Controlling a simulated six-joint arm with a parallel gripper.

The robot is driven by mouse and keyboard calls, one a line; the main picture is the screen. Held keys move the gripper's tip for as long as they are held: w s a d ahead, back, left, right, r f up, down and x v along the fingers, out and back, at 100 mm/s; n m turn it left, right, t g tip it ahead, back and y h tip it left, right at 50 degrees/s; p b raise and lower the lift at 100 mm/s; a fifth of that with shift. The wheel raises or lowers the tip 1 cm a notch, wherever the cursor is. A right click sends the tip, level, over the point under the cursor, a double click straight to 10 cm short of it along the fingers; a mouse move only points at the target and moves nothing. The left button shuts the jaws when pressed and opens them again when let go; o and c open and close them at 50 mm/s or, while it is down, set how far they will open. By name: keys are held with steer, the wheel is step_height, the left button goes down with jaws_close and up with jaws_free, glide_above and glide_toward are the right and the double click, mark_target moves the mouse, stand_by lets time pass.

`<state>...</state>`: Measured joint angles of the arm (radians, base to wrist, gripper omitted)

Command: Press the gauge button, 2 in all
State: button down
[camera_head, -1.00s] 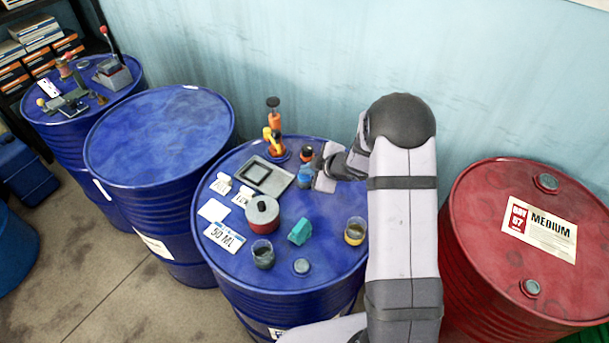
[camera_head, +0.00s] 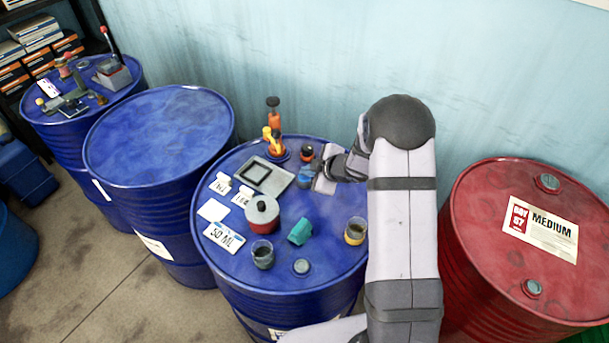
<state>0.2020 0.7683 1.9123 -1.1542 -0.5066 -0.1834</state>
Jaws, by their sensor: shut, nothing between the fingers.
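My gripper (camera_head: 321,181) is shut and empty, at the back right of the middle blue drum's top (camera_head: 325,218). Its tip is beside a small blue round piece (camera_head: 304,176), which it partly hides; I cannot tell if they touch. A small dark and red piece (camera_head: 307,152) stands just behind the blue one. No part is clearly readable as the gauge button; the blue piece may be it. A grey tray with a dark square frame (camera_head: 266,176) lies to the left of the blue piece.
An orange and yellow pump (camera_head: 273,132) stands at the drum's back edge. A red drum (camera_head: 480,235) stands right.

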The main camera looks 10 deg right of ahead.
mark_target(308, 178)
steer(key=shift+r+p, duration=0.8)
steer(key=shift+p, duration=0.1)
step_height(308, 178, up, 5)
steer(key=p, duration=0.5)
stand_by(0.9)
